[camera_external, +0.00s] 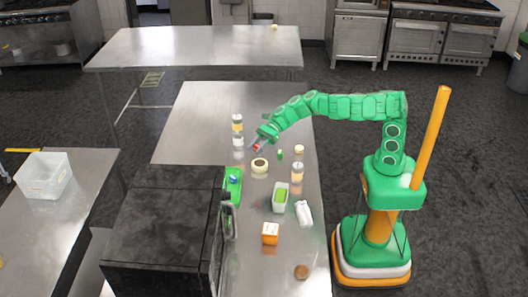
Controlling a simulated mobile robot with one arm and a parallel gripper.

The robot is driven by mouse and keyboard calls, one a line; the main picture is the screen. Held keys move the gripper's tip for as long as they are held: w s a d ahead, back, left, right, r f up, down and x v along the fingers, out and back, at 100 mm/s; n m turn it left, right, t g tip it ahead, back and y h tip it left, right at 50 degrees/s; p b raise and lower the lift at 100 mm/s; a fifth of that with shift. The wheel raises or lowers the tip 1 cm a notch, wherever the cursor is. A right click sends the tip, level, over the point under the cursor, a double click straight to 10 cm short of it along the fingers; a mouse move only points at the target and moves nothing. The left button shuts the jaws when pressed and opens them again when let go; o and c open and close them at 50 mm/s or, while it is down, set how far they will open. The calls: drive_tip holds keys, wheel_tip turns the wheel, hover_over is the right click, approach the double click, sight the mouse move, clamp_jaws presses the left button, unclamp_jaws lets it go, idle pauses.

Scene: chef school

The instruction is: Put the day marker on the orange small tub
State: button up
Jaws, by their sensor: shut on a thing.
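My gripper (257,147) is at the end of the green arm, above the far part of the steel table. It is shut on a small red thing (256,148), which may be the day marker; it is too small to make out. The orange small tub (271,239), with a pale top, stands near the front of the same table, well apart from my gripper. The tub is upright and nothing clearly shows on its top.
A tub with green contents (280,204) and a white packet (304,213) stand behind the orange tub. Jars (297,172), a round bowl (259,165) and a green tray (233,190) stand farther back. A dark oven (160,235) borders the left. The table's far left is clear.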

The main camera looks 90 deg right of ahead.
drive_tip(key=s+a+r+n+g+y, duration=0.1)
drive_tip(key=s+a+n+g, duration=0.2)
drive_tip(key=s+a, duration=0.45)
drive_tip(key=s+a+r+n+g+y, duration=0.1)
drive_tip(key=s+a+n+g, duration=0.25)
drive_tip(key=a, duration=0.75)
drive_tip(key=s+a+r+n+g+y, duration=0.1)
drive_tip(key=s+a+n+g, duration=0.15)
drive_tip(key=s+a, duration=0.6)
hover_over(271, 231)
drive_tip(key=shift+m+y, duration=0.3)
drive_tip(key=shift+f, duration=4.95)
drive_tip(key=shift+d+f, duration=0.1)
drive_tip(key=shift+f, duration=1.35)
drive_tip(key=shift+f, duration=0.15)
drive_tip(key=o, duration=1)
